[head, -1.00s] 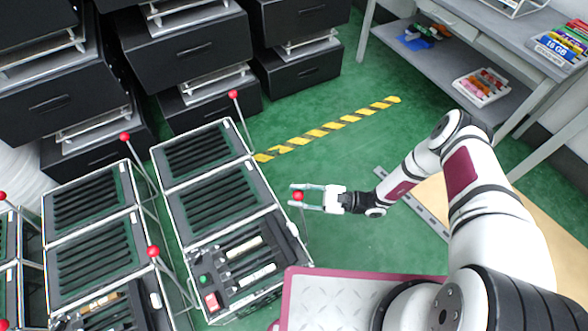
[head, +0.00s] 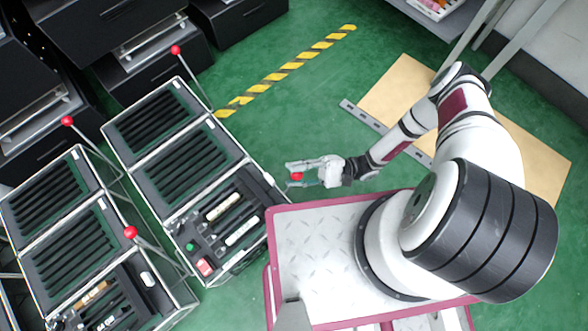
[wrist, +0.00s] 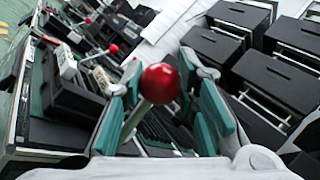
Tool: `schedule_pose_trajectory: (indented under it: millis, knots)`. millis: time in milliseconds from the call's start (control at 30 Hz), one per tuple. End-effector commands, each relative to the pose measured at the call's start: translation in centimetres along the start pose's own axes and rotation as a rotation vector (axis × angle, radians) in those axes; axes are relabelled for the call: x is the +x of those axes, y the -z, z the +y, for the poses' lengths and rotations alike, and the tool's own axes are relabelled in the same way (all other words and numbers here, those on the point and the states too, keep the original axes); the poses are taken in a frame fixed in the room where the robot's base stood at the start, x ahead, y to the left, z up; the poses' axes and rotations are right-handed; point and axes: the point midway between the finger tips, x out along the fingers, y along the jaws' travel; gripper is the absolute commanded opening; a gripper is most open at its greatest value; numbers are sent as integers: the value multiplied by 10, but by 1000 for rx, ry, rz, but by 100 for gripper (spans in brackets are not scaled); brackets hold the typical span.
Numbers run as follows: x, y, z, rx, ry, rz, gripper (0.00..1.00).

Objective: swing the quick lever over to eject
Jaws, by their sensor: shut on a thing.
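My gripper (head: 302,173) is shut on the red ball knob (head: 297,176) of a lever, just right of the near end of a black slotted fixture (head: 205,180). In the wrist view the red knob (wrist: 160,84) sits between the teal finger pads of my gripper (wrist: 165,95). The lever's pale rod (wrist: 135,118) slants down and left from the knob. In the head view the rod is mostly hidden. I see no readable eject mark.
Another red-knobbed lever (head: 175,50) stands at the fixture's far end. A second fixture (head: 60,215) with red-knobbed levers (head: 130,232) stands to the left. Black drawer units (head: 120,30) line the back. Green floor is clear beyond my gripper, with a yellow-black strip (head: 290,68).

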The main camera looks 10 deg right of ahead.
Motion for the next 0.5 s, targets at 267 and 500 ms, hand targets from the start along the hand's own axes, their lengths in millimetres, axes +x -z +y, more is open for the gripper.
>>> schedule_pose_trajectory:
  millis: [267,500]
  knots:
    - [-4,-2,4,1,-11,-1,0]
    - [-4,-2,3,2,-10,-2,49]
